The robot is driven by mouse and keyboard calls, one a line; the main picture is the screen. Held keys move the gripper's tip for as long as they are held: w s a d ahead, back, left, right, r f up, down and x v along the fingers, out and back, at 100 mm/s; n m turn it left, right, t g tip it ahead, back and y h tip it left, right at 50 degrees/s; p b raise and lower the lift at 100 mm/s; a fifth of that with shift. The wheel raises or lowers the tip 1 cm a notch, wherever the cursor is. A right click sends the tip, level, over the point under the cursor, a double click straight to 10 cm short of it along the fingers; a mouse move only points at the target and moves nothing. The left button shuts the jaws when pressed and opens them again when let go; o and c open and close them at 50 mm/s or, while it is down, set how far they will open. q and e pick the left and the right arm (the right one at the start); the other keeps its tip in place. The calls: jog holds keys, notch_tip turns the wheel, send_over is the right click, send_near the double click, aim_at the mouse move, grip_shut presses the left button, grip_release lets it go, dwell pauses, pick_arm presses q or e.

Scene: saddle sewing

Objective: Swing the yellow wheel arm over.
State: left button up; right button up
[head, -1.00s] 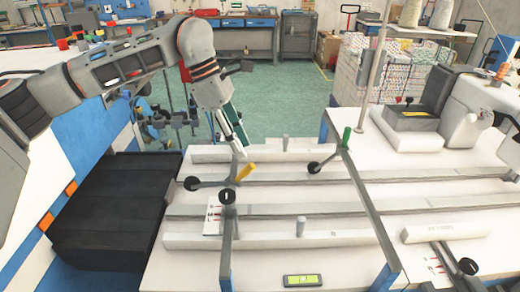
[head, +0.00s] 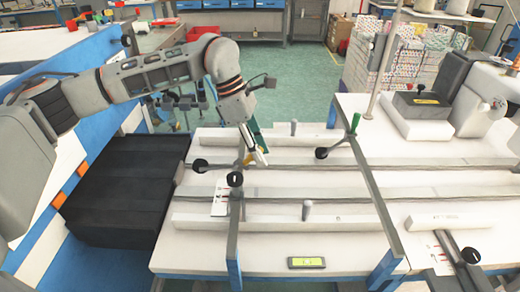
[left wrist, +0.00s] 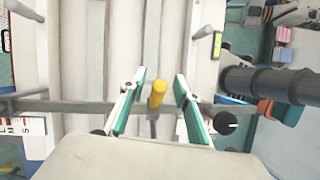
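The yellow handle (head: 248,157) of the wheel arm stands up near the left end of the white work table, partly hidden by my left gripper in the head view. A short dark rod runs left from its foot to a black wheel (head: 199,166). My left gripper (head: 262,158) is at the handle, fingers pointing down. In the left wrist view its two teal-and-white fingers (left wrist: 157,100) are spread, with the yellow handle (left wrist: 158,92) between them and a gap on each side. My right gripper is in neither view.
A second wheel arm with a green handle (head: 355,122) stands to the right. A dark crossbar with a black knob (head: 234,178) lies close by. White rails (head: 270,222) cross the table. A sewing machine (head: 470,95) stands at the back right. Black steps (head: 120,190) are at the left.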

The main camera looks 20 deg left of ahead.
pick_arm(q)
grip_shut()
